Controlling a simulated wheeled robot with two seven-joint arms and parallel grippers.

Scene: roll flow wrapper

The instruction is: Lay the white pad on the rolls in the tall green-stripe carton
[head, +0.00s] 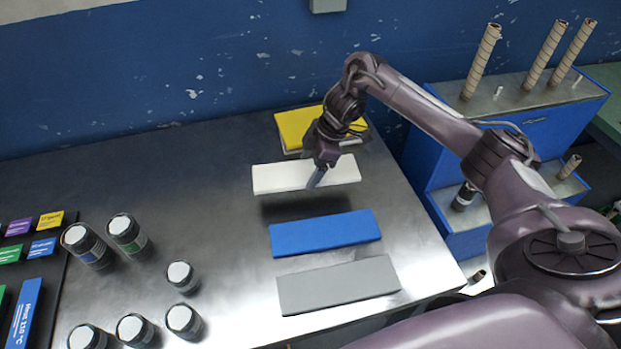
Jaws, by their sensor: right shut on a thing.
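The white pad (275,178) is a long flat block near the back middle of the metal table in the head view. My right gripper (317,178) is shut on it from above, near its middle. A dark shadow lies on the table in front of the pad, so it appears held a little above the surface. The gripper hides part of the pad. I cannot make out a tall green-stripe carton in this view. My left gripper is not in view.
A yellow pad (293,128), a blue pad (325,233) and a grey pad (338,285) lie around it. Several dark cylinders with pale tops (180,274) stand at left beside coloured labels. A blue rack (545,122) with brown tubes stands at right.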

